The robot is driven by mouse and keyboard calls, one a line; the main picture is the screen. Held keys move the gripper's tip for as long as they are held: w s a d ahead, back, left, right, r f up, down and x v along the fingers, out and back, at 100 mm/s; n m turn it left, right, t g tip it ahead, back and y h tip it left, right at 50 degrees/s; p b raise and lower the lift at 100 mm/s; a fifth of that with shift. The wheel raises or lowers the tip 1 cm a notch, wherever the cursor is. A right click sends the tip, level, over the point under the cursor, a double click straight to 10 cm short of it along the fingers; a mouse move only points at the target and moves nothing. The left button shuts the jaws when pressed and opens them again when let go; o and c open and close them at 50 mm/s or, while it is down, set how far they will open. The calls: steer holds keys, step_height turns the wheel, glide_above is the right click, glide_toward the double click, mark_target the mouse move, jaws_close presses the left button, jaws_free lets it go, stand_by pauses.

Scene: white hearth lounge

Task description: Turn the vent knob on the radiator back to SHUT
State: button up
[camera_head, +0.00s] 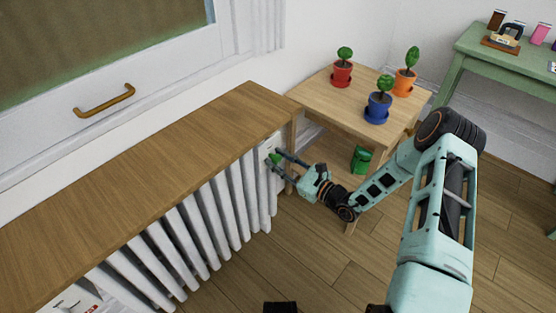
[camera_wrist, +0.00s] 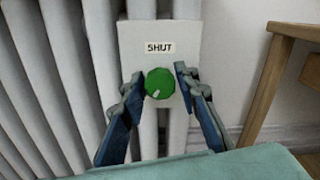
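The green round vent knob (camera_wrist: 160,83) sits on a white plate (camera_wrist: 130,42) on the radiator (camera_head: 210,215). A SHUT label (camera_wrist: 159,48) is above the knob. A pale mark on the knob's face points down and to the left, away from the label. My gripper (camera_wrist: 160,80) is open, with one fingertip on each side of the knob. The gaps to the knob look small; I cannot tell whether either finger touches it. In the head view, my gripper (camera_head: 278,166) reaches the radiator's right end, and the knob (camera_head: 273,159) is partly hidden.
A wooden shelf (camera_head: 130,180) covers the radiator's top. A wooden table (camera_head: 325,107) stands close on the right, bearing red, blue and orange plant pots. A green object (camera_head: 361,158) is beneath it. A green table (camera_head: 510,62) stands farther right. The floor in front (camera_head: 310,255) is clear.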

jaws_close()
